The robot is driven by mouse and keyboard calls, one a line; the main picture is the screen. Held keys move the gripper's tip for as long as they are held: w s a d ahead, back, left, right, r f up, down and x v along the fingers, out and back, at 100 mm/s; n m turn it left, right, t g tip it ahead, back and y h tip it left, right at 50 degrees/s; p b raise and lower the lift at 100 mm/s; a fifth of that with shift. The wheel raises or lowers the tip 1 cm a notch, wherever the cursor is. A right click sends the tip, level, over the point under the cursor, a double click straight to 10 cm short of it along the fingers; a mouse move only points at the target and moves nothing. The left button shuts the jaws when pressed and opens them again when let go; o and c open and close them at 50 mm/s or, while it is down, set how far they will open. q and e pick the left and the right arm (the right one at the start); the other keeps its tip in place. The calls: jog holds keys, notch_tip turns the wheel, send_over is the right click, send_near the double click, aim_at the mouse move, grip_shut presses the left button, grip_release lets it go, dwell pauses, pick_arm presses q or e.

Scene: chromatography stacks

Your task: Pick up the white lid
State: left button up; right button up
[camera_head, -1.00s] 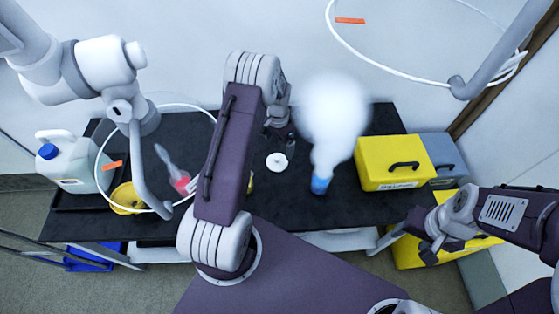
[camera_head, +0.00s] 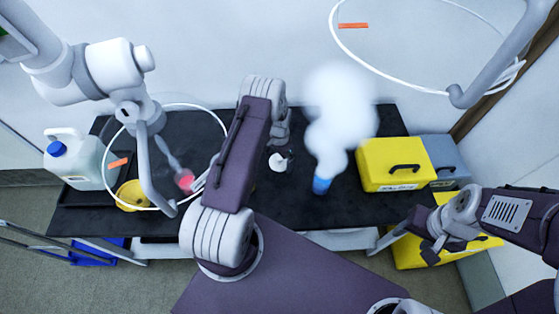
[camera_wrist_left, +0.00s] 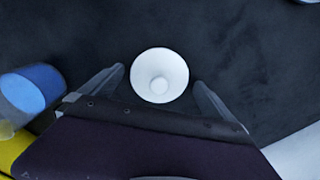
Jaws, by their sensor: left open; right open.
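The white lid (camera_head: 277,162) lies on the black table top near its middle. It is round with a small knob at its centre. In the left wrist view the lid (camera_wrist_left: 159,76) sits between the two finger tips of my left gripper (camera_wrist_left: 159,83). The fingers are open, with a gap to the lid on each side. In the head view my left gripper (camera_head: 284,156) is at the lid and partly covers it. My right gripper (camera_head: 432,246) is open and empty at the right, off the table's front edge.
A blue vessel (camera_head: 322,184) giving off white vapour stands right of the lid. A yellow case (camera_head: 396,164) is at the right. A flask with pink liquid (camera_head: 185,180), a yellow bowl (camera_head: 131,195) and a white jug (camera_head: 77,158) are at the left. The table (camera_head: 280,205) is clear around the lid.

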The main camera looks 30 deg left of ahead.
pick_arm(q)
jog(key=shift+d+r, duration=0.1)
jog(key=c, duration=1.3)
